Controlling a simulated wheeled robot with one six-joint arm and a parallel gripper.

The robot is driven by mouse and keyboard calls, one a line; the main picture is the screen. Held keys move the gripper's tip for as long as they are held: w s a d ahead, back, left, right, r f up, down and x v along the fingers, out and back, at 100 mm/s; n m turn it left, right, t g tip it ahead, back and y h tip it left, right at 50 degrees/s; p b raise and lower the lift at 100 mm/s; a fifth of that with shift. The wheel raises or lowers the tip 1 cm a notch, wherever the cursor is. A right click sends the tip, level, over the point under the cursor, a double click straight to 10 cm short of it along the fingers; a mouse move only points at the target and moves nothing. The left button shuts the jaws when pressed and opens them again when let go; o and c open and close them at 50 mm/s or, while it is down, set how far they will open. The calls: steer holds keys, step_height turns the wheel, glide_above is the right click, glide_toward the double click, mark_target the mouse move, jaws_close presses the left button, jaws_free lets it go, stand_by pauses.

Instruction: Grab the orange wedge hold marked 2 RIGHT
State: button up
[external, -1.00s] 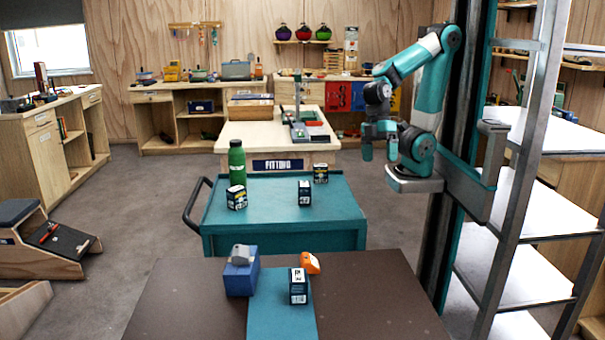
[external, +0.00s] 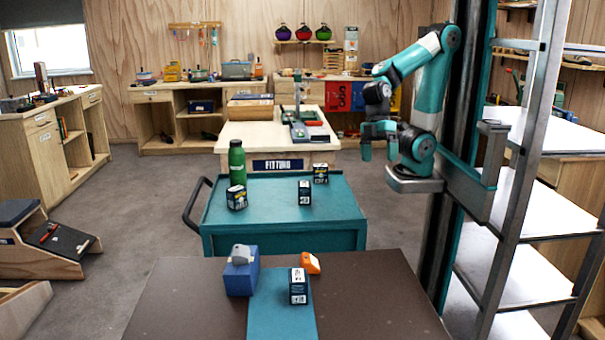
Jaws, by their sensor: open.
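The orange wedge hold (external: 311,263) lies on the brown table (external: 380,300) in the foreground, just behind and right of a small dark box. My gripper (external: 378,151) hangs in the air at the right, fingers pointing down, open and empty. It is well above the table and farther back than the orange hold, beyond the table's far edge in the picture.
A blue block with a grey piece on top (external: 241,271) stands left of the orange hold. A dark labelled box (external: 298,286) stands on the teal strip (external: 283,318). Behind is a teal cart (external: 270,205) with a green bottle (external: 237,162) and several boxes. The brown table's right side is clear.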

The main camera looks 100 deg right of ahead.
steer(key=w+a+f+m+h+b, duration=0.1)
steer(key=w+a, duration=0.1)
steer(key=w, duration=0.4)
steer(key=w+a+f+m+h, duration=0.1)
steer(key=w+a+m, duration=0.15)
steer(key=w, duration=0.35)
steer(key=m+h+b, duration=0.1)
steer(key=m+h, duration=0.1)
steer(key=m, duration=0.1)
glide_above(309, 258)
step_height(309, 258, down, 8)
steer(key=f, duration=1.1)
steer(key=shift+w+a+f+p, duration=0.15)
steer(key=shift+a+p, duration=0.05)
steer(key=shift+p, duration=0.2)
steer(key=f, duration=0.2)
steer(key=f+p, duration=0.1)
steer(key=f, duration=0.1)
steer(key=shift+d+f, duration=0.1)
steer(key=shift+d, duration=0.2)
steer(key=shift+f, duration=0.55)
steer(key=c, duration=1)
